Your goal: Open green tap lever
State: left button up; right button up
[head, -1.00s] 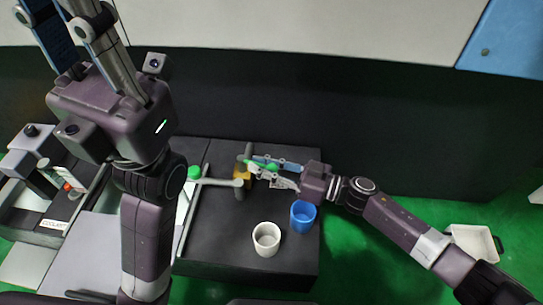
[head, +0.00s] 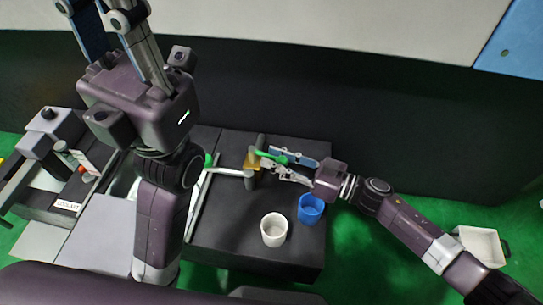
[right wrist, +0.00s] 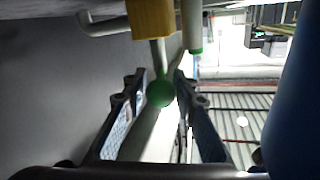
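The tap's green lever (head: 272,157) sticks out to the right from the yellow valve body (head: 251,161) in the head view. In the right wrist view its round green knob (right wrist: 160,92) hangs on a pale stem below the yellow body (right wrist: 152,18). My right gripper (head: 288,168) reaches in from the right. Its two fingers (right wrist: 160,108) stand apart on either side of the knob, with gaps visible at both sides; whether either touches is unclear. My left gripper (head: 105,12) is raised at upper left with its fingers apart, empty, tips partly cut off.
A pipe (head: 229,172) runs left from the valve to a green end (head: 208,160). A white cup (head: 274,230) and a blue cup (head: 311,208) stand on the dark table (head: 232,240) in front. A white tray (head: 480,245) lies at far right. A dark wall is behind.

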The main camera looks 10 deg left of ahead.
jog(key=v, duration=1)
jog(key=shift+d, duration=0.3)
jog(key=shift+s, duration=0.1)
